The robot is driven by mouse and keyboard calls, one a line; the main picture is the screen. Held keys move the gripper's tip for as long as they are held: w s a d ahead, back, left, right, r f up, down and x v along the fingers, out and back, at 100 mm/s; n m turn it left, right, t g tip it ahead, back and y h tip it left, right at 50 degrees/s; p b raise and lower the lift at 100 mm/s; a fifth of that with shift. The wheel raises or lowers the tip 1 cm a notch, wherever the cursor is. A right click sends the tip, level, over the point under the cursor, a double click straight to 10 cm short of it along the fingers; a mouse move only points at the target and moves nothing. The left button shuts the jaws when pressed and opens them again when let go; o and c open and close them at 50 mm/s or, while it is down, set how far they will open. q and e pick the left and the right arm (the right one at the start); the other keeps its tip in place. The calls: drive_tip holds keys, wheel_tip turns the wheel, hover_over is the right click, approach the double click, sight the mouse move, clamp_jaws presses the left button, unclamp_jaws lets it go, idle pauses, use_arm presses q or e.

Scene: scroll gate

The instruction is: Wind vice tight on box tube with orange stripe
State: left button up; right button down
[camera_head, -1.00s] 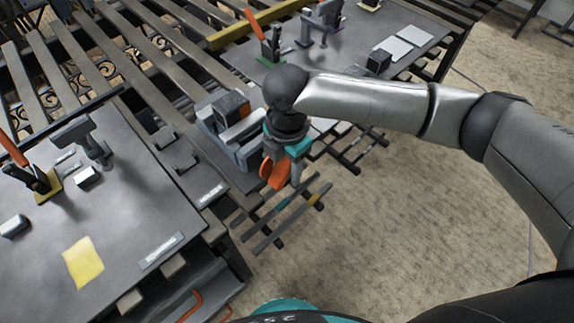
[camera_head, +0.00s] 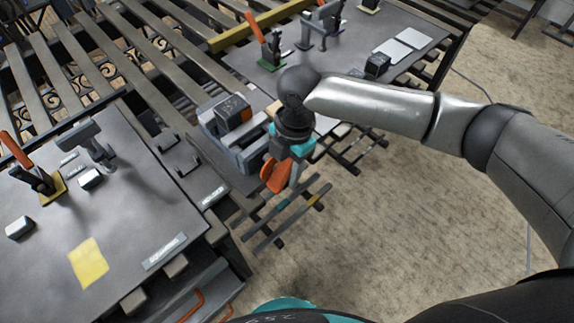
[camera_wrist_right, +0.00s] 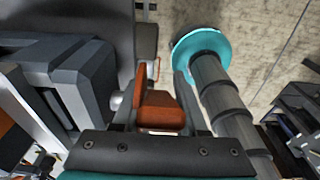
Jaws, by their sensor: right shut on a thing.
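The grey vice (camera_head: 247,153) sits at the table edge, left of my right gripper. A dark box tube with an orange mark (camera_head: 234,110) lies between its jaws; whether the jaws press it from both sides cannot be told. The vice also shows in the right wrist view (camera_wrist_right: 85,80), with orange on the tube at the left edge (camera_wrist_right: 14,140). My right gripper (camera_head: 283,178) points down beside the vice's outer end, shut on the orange vice handle (camera_head: 274,177). The handle shows between the fingers in the right wrist view (camera_wrist_right: 158,112). My left gripper is out of view.
A rack of dark tubes with coloured stripes (camera_head: 286,213) stands just below the gripper. A left table (camera_head: 130,215) holds a clamp and a yellow sheet (camera_head: 88,262). A far table (camera_head: 350,55) holds more clamps. The floor at right is open.

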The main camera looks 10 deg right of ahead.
drive_tip(key=shift+s+g+y, duration=0.1)
drive_tip(key=shift+g+y, duration=0.3)
drive_tip(key=shift+y, duration=0.3)
drive_tip(key=shift+a+f, duration=0.1)
drive_tip(key=shift+f, duration=0.05)
drive_tip(key=shift+s+a+f+g+y+b, duration=0.1)
drive_tip(key=shift+g+y+b, duration=0.1)
drive_tip(key=shift+g+y, duration=0.25)
drive_tip(key=shift+a+g+y+b, duration=0.15)
drive_tip(key=shift+g+y, duration=0.2)
drive_tip(key=shift+y, duration=0.2)
drive_tip(key=shift+s+g+y+b, duration=0.1)
drive_tip(key=shift+g+y+b, duration=0.3)
drive_tip(key=shift+y+b, duration=0.1)
drive_tip(key=shift+c, duration=2.2)
unclamp_jaws()
drive_tip(key=v, duration=1.5)
